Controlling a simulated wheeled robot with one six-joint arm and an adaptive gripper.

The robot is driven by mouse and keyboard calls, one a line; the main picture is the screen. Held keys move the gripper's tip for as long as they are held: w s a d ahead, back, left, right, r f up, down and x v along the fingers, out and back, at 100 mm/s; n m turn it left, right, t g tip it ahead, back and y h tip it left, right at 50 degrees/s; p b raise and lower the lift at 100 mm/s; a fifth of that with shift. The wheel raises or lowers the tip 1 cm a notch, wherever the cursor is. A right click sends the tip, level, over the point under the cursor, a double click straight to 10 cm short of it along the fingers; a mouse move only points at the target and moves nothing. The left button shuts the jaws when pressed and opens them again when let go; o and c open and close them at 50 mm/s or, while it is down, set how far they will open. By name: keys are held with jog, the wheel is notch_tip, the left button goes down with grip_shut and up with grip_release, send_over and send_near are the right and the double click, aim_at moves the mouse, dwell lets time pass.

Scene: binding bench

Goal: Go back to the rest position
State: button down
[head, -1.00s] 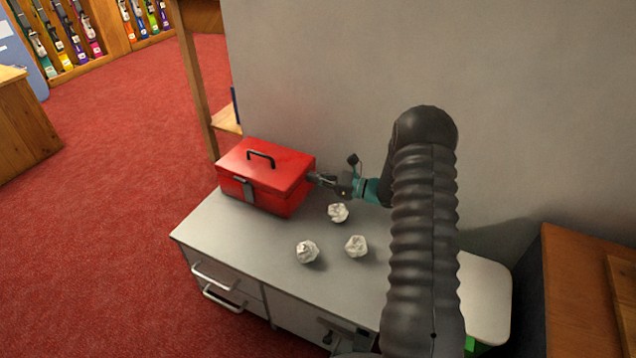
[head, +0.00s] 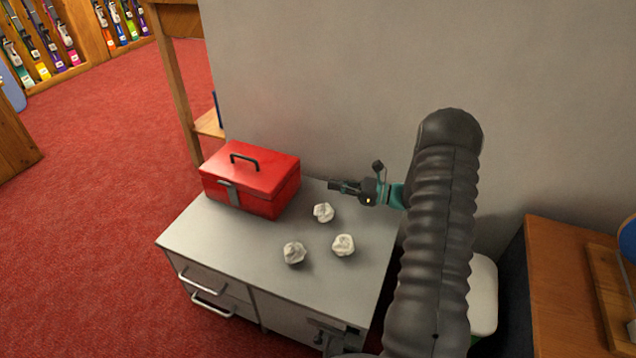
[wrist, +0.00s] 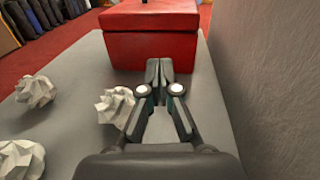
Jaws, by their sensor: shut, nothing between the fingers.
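My gripper (head: 336,185) is shut and empty, held over the back of the grey cabinet top (head: 222,244). It points left toward a red toolbox (head: 250,180), with a gap between them. In the wrist view the closed fingertips (wrist: 160,66) show in front of the red toolbox (wrist: 150,42). The toolbox lid is down, with a dark handle on top and a grey latch in front.
Three crumpled paper balls lie on the cabinet top: one near my gripper (head: 323,212), one at the front left (head: 294,253), one at the front right (head: 343,245). A grey wall (head: 340,80) stands close behind. A wooden desk (head: 560,290) is at the right.

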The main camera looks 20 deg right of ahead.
jog(key=shift+v, duration=1.65)
jog(key=s+a+r+n+g+h+p, duration=0.1)
jog(key=s+a+r+n+g+h, duration=0.4)
jog(key=s+a+r+n+g, duration=0.55)
jog(key=s+r+n+t+h, duration=0.2)
jog(key=s+r+n+h, duration=0.1)
jog(key=s, duration=0.5)
jog(key=s+a+r+n+t+h+p, duration=0.1)
jog(key=s+r+n+t+h, duration=0.1)
jog(key=s+r+n+h, duration=0.2)
jog(key=s+a+r+n+t+h+p, duration=0.1)
jog(key=s+r+n+t+h, duration=0.2)
jog(key=s, duration=0.9)
notch_tip(320, 180, up, 5)
jog(key=n, duration=0.3)
jog(key=shift+f+n, duration=0.2)
jog(key=shift+n, duration=0.15)
